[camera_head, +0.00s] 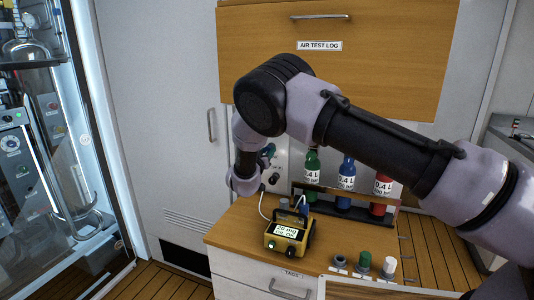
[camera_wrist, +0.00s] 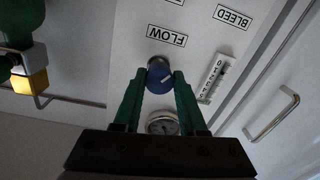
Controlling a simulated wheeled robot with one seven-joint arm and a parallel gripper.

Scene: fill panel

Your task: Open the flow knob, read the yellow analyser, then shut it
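The flow knob (camera_wrist: 160,79) is round and blue with a pale mark on its face. It sits beside the FLOW label (camera_wrist: 167,36), which appears upside down in the wrist view. My gripper (camera_wrist: 160,76) has its two green fingers on either side of the knob, their tips against its edges. The yellow analyser (camera_head: 287,236) stands on the wooden counter with a lit display. Its top line looks like "20 mg"; the lower line is too small to read.
A round gauge (camera_wrist: 162,123) and a scale strip (camera_wrist: 214,78) sit near the knob. A rack (camera_head: 345,206) holds green, blue and red bottles behind the analyser. Small capped pieces (camera_head: 364,262) stand at the counter's front right. A glass-fronted cabinet (camera_head: 60,150) is at left.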

